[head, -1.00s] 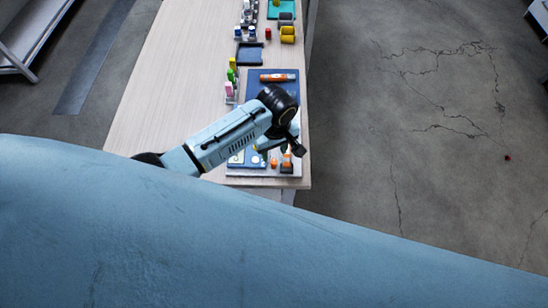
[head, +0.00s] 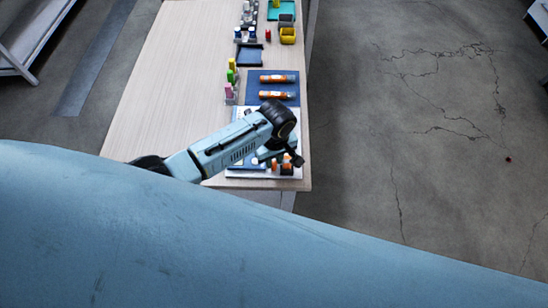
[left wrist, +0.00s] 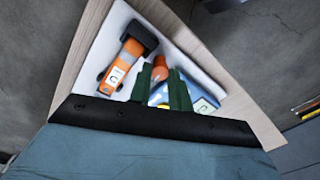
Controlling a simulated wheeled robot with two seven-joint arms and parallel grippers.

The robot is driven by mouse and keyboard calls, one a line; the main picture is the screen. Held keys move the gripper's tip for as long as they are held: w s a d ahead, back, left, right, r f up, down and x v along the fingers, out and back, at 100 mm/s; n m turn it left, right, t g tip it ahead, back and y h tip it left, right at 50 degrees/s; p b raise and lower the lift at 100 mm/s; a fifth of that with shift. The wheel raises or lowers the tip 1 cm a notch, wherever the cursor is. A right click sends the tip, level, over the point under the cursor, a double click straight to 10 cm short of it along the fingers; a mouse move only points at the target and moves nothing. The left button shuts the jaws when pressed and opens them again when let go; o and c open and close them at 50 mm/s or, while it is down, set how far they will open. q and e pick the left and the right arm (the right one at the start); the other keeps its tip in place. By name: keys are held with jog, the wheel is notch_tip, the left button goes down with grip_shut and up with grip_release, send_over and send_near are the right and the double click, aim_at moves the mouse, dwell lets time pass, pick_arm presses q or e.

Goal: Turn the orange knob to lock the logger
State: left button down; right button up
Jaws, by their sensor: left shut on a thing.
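My left gripper (head: 283,163) reaches down over the white board at the table's near end. In the left wrist view its two dark green fingers (left wrist: 160,88) are shut on the orange knob (left wrist: 160,66), one on each side. A blue body with a pale label (left wrist: 204,105) lies just right of the fingers; the fingers partly hide it, and I cannot tell how the knob joins it. An orange and white piece (left wrist: 120,72) with black ends lies to the left, apart from the fingers. In the head view my wrist covers much of this spot. My right gripper is not in view.
Two orange tubes (head: 278,78) lie on a blue mat (head: 256,88) beyond the gripper. Small coloured bottles (head: 231,73) stand left of it. The table's left side (head: 170,95) is clear.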

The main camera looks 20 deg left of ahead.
pick_arm(q)
jog(key=m+p, duration=0.2)
jog(key=m, duration=0.1)
jog(key=shift+r+p, duration=0.15)
jog(key=shift+p, duration=0.25)
jog(key=m+p, duration=0.2)
jog(key=m, duration=0.2)
jog(key=shift+d+m, duration=0.1)
jog(key=shift+m, duration=0.2)
jog(key=m+p, duration=0.2)
jog(key=m, duration=0.3)
jog(key=shift+s+m, duration=0.1)
jog(key=shift+m, duration=0.2)
jog(key=m+p, duration=0.1)
jog(key=m, duration=0.3)
jog(key=shift+m, duration=0.3)
jog(key=c, duration=1.3)
grip_release()
